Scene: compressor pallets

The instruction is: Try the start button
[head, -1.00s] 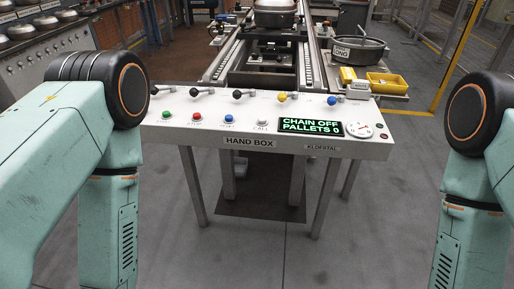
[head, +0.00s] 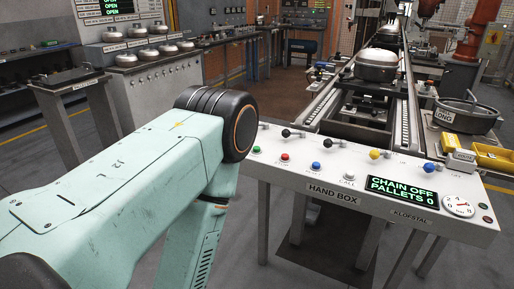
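The hand box panel (head: 338,190) is a white sloped console on legs, right of centre in the head view. A green button (head: 256,150) sits at its left end, followed to the right by a red button (head: 285,156), a blue button (head: 316,166) and a pale button (head: 349,176). The small button labels are too small to read for sure. The display (head: 403,188) reads "CHAIN OFF PALLETS 0". My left arm's upper links fill the left and stand close to the panel's left end. Neither gripper is in view.
Yellow bins (head: 494,157) and a dark pan (head: 468,115) stand at right. A bench with domed parts (head: 160,75) stands at back left.

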